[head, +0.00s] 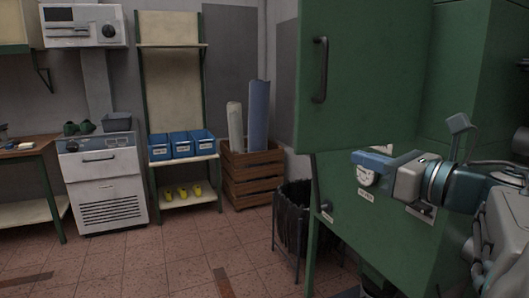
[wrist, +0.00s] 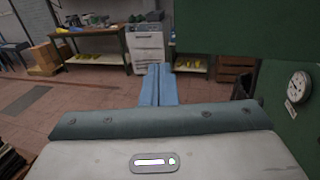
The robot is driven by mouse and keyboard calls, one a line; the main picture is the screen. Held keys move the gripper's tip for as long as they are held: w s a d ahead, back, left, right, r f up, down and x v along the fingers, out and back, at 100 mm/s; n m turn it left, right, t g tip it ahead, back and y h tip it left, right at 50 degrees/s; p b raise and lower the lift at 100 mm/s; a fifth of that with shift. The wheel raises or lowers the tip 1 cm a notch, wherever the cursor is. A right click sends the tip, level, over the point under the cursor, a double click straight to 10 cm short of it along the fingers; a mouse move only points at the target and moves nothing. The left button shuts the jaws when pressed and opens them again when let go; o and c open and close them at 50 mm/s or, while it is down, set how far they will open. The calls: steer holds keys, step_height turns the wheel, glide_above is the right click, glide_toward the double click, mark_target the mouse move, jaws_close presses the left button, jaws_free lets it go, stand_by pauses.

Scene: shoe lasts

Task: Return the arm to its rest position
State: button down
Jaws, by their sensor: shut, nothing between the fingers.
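My gripper (head: 362,157) is at the right of the head view, in front of the green machine and below the raised green panel. Its blue-grey fingers point to the left. In the wrist view my gripper (wrist: 156,72) has its two fingers side by side and touching, with nothing between them. My arm reaches in from the right edge of the head view.
The green panel (head: 365,75) with a handle hangs above my gripper. A gauge (wrist: 299,86) is on the green machine, close by. A black-lined bin (head: 292,215), wooden crate (head: 253,180) and shelf with blue bins (head: 182,145) stand beyond. The tiled floor is mostly clear.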

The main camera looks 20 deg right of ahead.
steer(key=w+d+r+m+t+h+p, duration=0.1)
steer(key=w+r+m+h+p, duration=0.2)
steer(key=m, duration=0.5)
steer(key=w+d+m+t+h+p, duration=0.1)
steer(key=w+d+m+t+h, duration=0.15)
steer(key=m+h, duration=0.4)
step_height(320, 180, down, 8)
steer(key=w+a+m+g+h+p, duration=0.1)
steer(key=m+g+p, duration=0.15)
steer(key=m, duration=0.45)
steer(key=w+a+r+m+g+h+p, duration=0.1)
steer(key=m+g+h, duration=0.15)
steer(key=m, duration=0.55)
steer(key=s+a+f+m+g+y+p, duration=0.4)
steer(key=s+a+f+m+g+y, duration=0.2)
steer(key=s+a+f+m+g, duration=0.5)
steer(key=s+a+f+g, duration=0.1)
steer(key=s+a+f, duration=0.3)
steer(key=a+f, duration=0.1)
steer(key=shift+a, duration=0.55)
steer(key=shift+w, duration=0.1)
